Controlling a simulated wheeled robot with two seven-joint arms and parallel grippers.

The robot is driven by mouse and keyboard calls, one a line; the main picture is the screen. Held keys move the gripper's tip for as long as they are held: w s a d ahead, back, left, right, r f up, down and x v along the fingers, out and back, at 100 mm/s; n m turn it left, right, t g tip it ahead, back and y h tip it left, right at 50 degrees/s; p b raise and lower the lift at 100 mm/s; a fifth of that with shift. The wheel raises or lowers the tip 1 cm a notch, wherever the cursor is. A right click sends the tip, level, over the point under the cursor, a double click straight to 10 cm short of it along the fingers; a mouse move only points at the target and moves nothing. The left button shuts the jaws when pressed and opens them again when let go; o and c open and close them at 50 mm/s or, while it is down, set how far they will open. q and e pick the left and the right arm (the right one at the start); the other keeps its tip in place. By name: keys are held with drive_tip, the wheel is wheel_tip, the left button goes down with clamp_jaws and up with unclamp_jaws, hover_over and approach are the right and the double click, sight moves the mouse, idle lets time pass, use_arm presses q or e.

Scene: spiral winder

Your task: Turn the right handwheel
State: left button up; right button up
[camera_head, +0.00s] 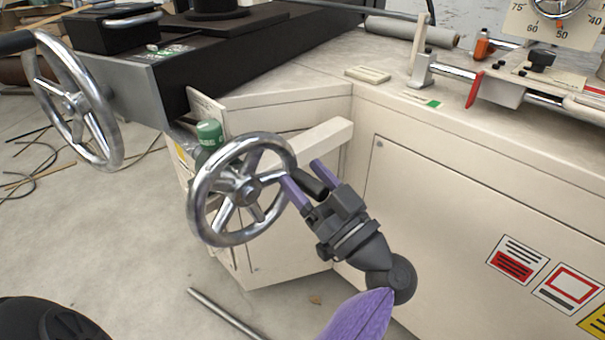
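The right handwheel (246,189) is a shiny metal wheel with spokes, in the middle of the head view, in front of the cream cabinet's corner. A short dark handle (311,186) sticks out from the right side of its rim.
Another metal handwheel (74,102) stands at the upper left. A green-capped part (209,134) sits behind the right handwheel. The cream cabinet (440,190) fills the right side. A metal rod (225,314) lies low in front. Open floor (100,240) is at the left.

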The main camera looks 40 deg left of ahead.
use_arm(q)
clamp_jaws()
idle(0.3)
idle(0.3)
idle(0.7)
